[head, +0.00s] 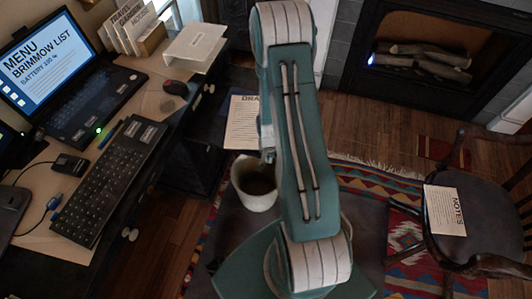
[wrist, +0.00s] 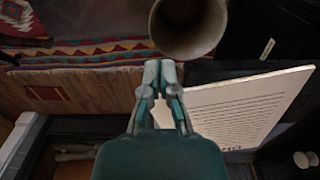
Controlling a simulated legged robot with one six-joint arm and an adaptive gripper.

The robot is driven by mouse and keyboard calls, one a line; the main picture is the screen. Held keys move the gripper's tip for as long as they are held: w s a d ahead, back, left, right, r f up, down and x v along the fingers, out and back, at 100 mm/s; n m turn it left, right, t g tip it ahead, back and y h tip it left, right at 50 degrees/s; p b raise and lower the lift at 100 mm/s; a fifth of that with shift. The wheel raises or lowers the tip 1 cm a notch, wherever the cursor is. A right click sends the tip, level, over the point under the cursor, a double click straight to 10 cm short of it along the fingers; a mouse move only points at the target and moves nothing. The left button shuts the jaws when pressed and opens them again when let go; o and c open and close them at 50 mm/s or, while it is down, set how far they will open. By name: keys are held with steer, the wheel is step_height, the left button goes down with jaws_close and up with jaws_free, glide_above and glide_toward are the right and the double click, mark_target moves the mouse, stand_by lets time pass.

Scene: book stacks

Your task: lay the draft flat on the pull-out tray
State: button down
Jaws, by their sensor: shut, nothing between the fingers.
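The draft (head: 243,122) is a white printed sheet right of the desk in the head view, its right side hidden behind my arm. It lies over a dark surface (head: 214,110) beside the desk that may be the pull-out tray; I cannot tell how fully it rests there. In the wrist view the draft (wrist: 245,108) is a pale sheet with lines of print, right of my gripper. My gripper (wrist: 158,70) is shut and empty, its fingertips apart from the sheet in the picture. In the head view my arm mostly hides it.
A round beige bin (head: 256,184) stands close to my gripper, also seen in the wrist view (wrist: 188,24). A chair with a notes sheet (head: 445,210) stands right, near a fireplace (head: 425,55).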

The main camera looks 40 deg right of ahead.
steer(key=w+d+f, duration=0.1)
steer(key=w+d, duration=0.1)
steer(key=d, duration=0.1)
steer(key=w+d+f, duration=0.1)
steer(key=w+d, duration=0.2)
steer(key=w+d+f, duration=0.1)
steer(key=w+d, duration=0.1)
steer(key=d, duration=0.2)
steer(key=shift+w+f, duration=0.2)
steer(key=shift+w, duration=0.15)
steer(key=shift+d, duration=0.45)
steer(key=shift+a+r, duration=0.1)
steer(key=shift+a, duration=0.65)
steer(key=shift+s+a, duration=0.95)
steer(key=shift+s, duration=0.3)
step_height(320, 180, up, 9)
steer(key=shift+r, duration=0.1)
steer(key=shift+a+r, duration=0.15)
steer(key=shift+r, duration=0.1)
